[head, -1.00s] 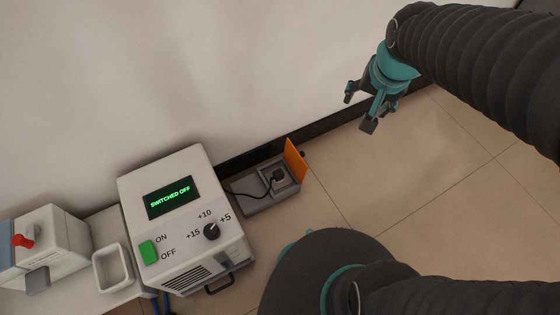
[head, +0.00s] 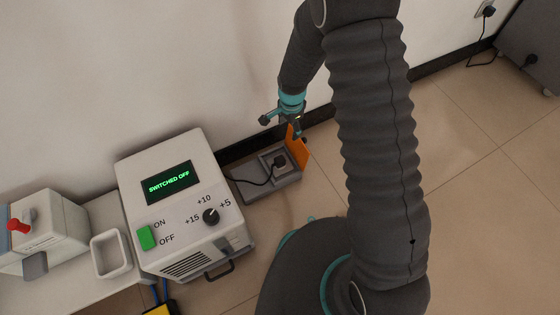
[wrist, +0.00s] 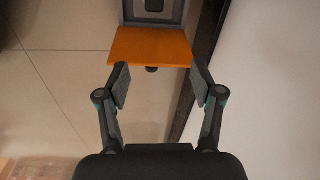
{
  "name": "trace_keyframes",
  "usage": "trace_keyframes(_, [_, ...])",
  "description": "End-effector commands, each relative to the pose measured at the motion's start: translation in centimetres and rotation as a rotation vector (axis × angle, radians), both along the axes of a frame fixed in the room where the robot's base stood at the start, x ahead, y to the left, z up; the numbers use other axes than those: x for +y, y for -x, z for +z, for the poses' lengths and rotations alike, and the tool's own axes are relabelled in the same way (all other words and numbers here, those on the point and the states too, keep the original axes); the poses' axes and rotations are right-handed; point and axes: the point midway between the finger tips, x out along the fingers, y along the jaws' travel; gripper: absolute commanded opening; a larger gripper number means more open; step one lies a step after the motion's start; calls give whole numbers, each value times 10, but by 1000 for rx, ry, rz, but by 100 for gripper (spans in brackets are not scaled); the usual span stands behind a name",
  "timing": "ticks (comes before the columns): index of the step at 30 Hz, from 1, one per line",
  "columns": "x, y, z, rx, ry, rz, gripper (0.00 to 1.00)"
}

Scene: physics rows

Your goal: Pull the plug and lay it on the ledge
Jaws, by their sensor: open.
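The black plug (head: 279,161) sits in a socket in a grey floor box, with its dark cord running left toward the machine. The grey box (head: 262,192) has a flat top beside the socket; I cannot tell which surface is the ledge. An orange flap (head: 298,148) stands open at the box's right end. My gripper (head: 281,124) is open and empty, above and just behind the box by the wall. In the wrist view my gripper (wrist: 160,85) has its fingers spread on either side of the near edge of the orange flap (wrist: 150,47); the plug is not clear there.
A white machine (head: 215,180) reading "SWITCHED OFF" stands left of the box. A white tray (head: 110,254) and a device with a red knob (head: 18,225) are farther left. Another wall outlet with a plug (head: 488,12) is at top right. Tiled floor right of the box is clear.

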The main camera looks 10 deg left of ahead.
Motion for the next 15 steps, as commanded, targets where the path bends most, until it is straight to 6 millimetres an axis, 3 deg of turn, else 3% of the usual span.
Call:
trace_keyframes(1, [7,5,-25,18,6,-19,67])
trace_keyframes(6, [21,15,-78,47,18,-84,67])
trace_keyframes(9, [25,19,-96,56,22,-107,67])
trace_keyframes(15, [27,22,-106,60,24,-123,67])
